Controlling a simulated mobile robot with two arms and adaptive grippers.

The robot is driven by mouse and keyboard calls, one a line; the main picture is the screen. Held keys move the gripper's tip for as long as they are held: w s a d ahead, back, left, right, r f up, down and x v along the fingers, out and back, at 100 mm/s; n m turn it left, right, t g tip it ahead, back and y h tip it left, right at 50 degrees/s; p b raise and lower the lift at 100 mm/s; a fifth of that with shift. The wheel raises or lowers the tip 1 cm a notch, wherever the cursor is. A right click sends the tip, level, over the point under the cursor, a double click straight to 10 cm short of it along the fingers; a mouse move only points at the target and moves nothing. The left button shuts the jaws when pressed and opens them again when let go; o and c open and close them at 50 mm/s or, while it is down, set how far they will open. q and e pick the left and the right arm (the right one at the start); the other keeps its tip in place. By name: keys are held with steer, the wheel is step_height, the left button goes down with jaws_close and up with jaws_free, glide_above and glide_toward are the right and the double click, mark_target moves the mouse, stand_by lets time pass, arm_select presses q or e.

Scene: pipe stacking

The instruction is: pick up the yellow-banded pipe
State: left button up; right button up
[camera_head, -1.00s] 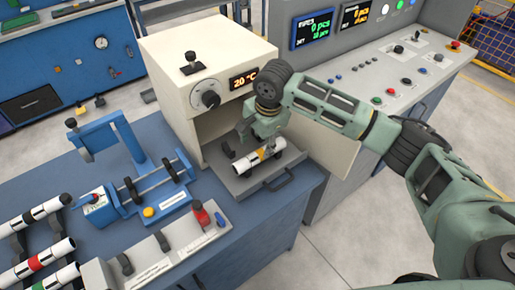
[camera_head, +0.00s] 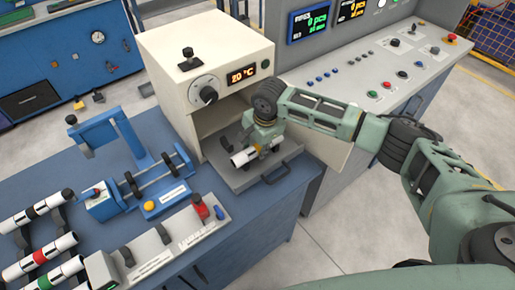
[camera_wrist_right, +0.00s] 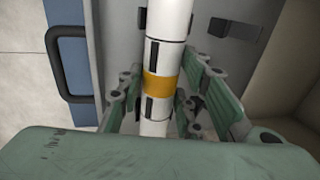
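The yellow-banded pipe (camera_wrist_right: 158,87) is white with black marks and one yellow band. It lies over the pulled-out tray of the beige oven in the head view (camera_head: 243,158). My right gripper (camera_wrist_right: 160,100) is over the pipe, with a finger close against each side at the yellow band. It appears shut on the pipe; finger contact is partly hidden. In the head view my right gripper (camera_head: 262,142) covers part of the band. I cannot tell whether the pipe is clear of its supports. My left gripper is not in view.
The beige oven (camera_head: 170,40) stands behind the tray (camera_head: 228,177), which has a front handle. A blue fixture (camera_head: 125,140), a grey control box (camera_head: 160,238) and a rack with banded pipes (camera_head: 40,258) are to the left. A control console (camera_head: 365,80) is to the right.

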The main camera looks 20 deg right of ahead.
steer(key=shift+c, duration=0.9)
steer(key=c, duration=0.4)
steer(key=shift+c, duration=0.4)
steer(key=shift+r, duration=0.2)
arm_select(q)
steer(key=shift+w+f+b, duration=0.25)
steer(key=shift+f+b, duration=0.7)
arm_select(e)
step_height(320, 180, up, 10)
steer(key=shift+f, duration=0.15)
